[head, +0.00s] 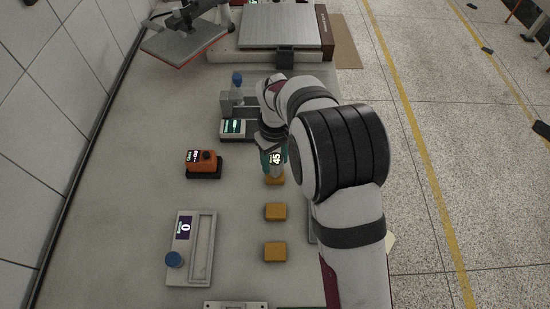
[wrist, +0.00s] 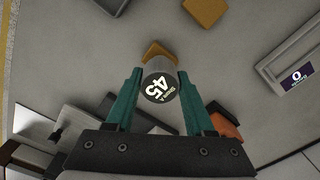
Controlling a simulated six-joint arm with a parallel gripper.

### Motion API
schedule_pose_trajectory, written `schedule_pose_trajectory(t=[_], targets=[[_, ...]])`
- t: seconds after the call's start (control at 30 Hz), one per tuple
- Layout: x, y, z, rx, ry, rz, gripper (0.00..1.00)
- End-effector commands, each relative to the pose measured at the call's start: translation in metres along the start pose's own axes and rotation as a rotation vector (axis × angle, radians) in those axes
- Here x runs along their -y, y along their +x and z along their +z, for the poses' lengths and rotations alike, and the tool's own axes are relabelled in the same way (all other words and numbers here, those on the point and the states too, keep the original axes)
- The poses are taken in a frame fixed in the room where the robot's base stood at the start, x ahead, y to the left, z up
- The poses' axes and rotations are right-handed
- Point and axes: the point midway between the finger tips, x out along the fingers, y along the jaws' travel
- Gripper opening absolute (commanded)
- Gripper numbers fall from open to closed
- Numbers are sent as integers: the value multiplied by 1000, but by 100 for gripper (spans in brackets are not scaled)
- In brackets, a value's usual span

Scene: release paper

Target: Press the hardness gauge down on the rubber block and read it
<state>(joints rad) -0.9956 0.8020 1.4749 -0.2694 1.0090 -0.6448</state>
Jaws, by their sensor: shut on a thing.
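My gripper (wrist: 160,98) is shut on the hardness gauge (wrist: 159,87), a grey cylinder held between two green fingers. Its round dark display shows 45 in the wrist view, with small text beside it. In the head view the gauge (head: 275,159) is upright and its display also shows 45. It stands over the farthest of the orange-tan rubber blocks (head: 274,181) and appears to touch its top. The same block (wrist: 158,50) peeks out from behind the gauge in the wrist view. The contact face itself is hidden.
Two more tan blocks, a middle one (head: 276,212) and a near one (head: 275,252), lie in line towards the front. An orange device (head: 202,162) sits left of the gauge. A grey instrument with a 0 display (head: 203,255) lies front left. A bottle (head: 237,84) stands behind.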

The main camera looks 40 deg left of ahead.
Motion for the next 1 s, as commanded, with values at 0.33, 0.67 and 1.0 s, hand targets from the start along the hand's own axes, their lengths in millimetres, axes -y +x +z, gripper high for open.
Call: schedule_pose_trajectory(t=[0.33, 0.67, 1.0], targets=[[0, 1, 0, 0, 0, 0, 0], [0, 4, 0, 0, 0, 0, 0], [0, 8, 0, 0, 0, 0, 0]])
